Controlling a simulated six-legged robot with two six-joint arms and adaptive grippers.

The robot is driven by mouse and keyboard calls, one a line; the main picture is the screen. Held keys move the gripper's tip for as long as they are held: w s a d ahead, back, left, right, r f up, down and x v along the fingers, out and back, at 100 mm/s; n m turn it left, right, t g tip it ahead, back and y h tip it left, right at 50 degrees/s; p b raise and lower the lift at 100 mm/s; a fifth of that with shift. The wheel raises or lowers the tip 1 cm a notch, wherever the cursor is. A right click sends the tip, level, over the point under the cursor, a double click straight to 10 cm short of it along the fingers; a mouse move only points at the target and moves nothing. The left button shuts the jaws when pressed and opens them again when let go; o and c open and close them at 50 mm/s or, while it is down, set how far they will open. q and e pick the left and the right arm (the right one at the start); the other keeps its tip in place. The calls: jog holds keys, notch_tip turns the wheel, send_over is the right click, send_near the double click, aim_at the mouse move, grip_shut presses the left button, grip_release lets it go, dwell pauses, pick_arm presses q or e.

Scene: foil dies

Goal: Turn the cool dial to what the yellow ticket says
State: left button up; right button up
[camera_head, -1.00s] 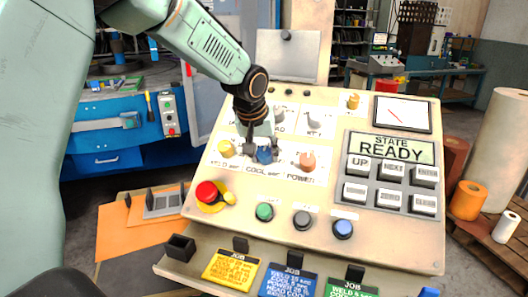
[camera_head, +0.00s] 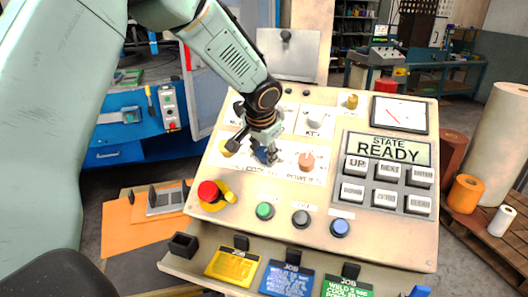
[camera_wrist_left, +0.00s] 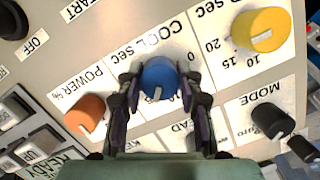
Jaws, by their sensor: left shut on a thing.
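The blue cool dial (camera_head: 263,157) sits on the sloped panel between a yellow dial and an orange dial. In the wrist view, the blue dial (camera_wrist_left: 159,75) lies between the fingers of my left gripper (camera_wrist_left: 160,84), which is shut on it. Its white mark points toward the bottom of that view. In the head view my left gripper (camera_head: 265,153) covers part of the dial. The yellow ticket (camera_head: 232,266) lies at the panel's front left; its print is too small to read surely. My right gripper is out of view.
The yellow weld dial (camera_wrist_left: 259,29) and the orange power dial (camera_wrist_left: 84,114) stand close on either side. A black mode knob (camera_wrist_left: 271,121) is nearby. A red stop button (camera_head: 208,191) stands below left. The screen (camera_head: 389,148) reads READY.

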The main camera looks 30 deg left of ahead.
pick_arm(q)
jog(key=shift+m, duration=0.4)
jog(key=shift+r, duration=0.1)
jog(key=o, duration=1.2)
jog(key=shift+s, duration=0.15)
jog(key=shift+c, duration=0.2)
jog(key=shift+r, duration=0.25)
jog(key=v, duration=1.1)
jog(key=shift+s+d, duration=0.15)
jog(key=shift+d, duration=0.05)
